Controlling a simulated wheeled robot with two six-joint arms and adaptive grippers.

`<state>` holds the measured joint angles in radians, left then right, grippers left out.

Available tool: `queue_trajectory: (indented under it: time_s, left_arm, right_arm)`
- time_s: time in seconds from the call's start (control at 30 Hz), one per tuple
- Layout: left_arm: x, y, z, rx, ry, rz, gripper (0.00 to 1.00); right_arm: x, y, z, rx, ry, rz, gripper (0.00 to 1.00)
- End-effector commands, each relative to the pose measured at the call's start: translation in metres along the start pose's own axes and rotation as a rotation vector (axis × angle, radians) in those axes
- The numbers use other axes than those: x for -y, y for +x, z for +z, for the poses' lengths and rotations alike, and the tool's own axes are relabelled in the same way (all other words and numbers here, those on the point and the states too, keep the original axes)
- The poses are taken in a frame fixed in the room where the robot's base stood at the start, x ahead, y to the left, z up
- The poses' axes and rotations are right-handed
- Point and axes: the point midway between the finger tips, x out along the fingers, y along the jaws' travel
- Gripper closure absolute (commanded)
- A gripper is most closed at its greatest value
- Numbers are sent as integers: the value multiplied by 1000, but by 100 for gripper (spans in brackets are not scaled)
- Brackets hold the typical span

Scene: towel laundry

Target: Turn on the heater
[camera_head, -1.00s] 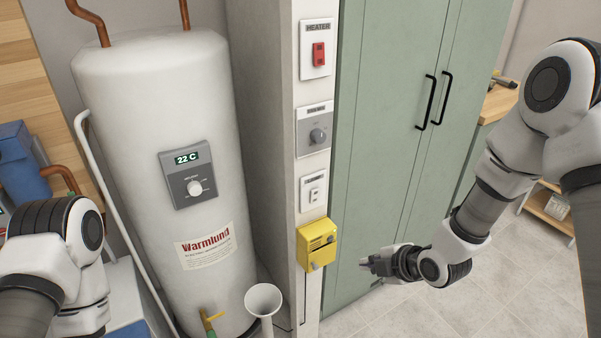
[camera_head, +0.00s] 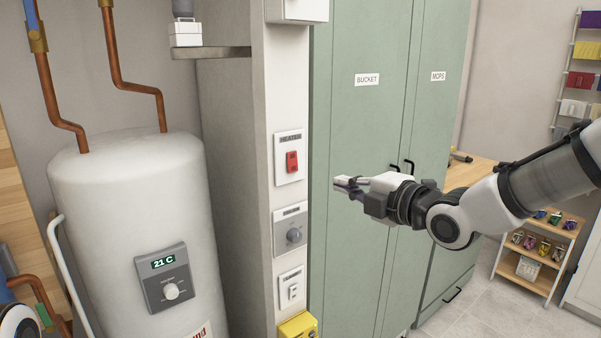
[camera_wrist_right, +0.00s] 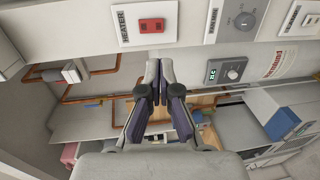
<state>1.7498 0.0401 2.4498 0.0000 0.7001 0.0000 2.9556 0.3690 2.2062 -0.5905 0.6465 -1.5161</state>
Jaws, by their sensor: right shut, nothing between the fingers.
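The heater switch (camera_head: 292,161) is a red rocker on a white plate labelled HEATER, high on the narrow white wall panel. It also shows in the right wrist view (camera_wrist_right: 151,25), at the top, beyond the fingers. My right gripper (camera_head: 338,183) is shut and empty. It points left towards the panel, in front of the green cabinet, to the right of and slightly lower than the switch in the picture, apart from it. In the wrist view its fingertips (camera_wrist_right: 159,68) are together. My left gripper is out of view. The white boiler (camera_head: 135,210) has a display (camera_head: 163,262) reading 21 C.
Below the heater switch are a grey dial plate (camera_head: 290,230), a smaller white switch (camera_head: 292,288) and a yellow box (camera_head: 298,326). A green cabinet (camera_head: 360,130) with black handles stands right of the panel. A wooden shelf (camera_head: 533,255) stands farther right.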

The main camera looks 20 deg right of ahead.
Motion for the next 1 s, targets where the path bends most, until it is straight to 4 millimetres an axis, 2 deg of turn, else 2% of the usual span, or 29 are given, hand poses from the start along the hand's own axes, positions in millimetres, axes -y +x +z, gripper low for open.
queue_trajectory:
  time_s: [0.17,0.23,0.5,0.63,0.8,1.0]
  left_arm:
    - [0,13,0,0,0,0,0]
    - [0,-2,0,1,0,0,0]
    - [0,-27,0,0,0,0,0]
    - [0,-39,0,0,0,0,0]
    - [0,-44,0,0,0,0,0]
    - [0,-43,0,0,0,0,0]
  right_arm:
    - [5,24,0,0,-5,-2,100]
    - [-3,38,0,1,-3,-6,100]
    - [-2,97,-1,-2,-2,-5,100]
    - [-2,120,-1,-1,0,-3,100]
    - [0,136,0,-1,1,-2,100]
    - [1,138,0,0,1,-1,100]
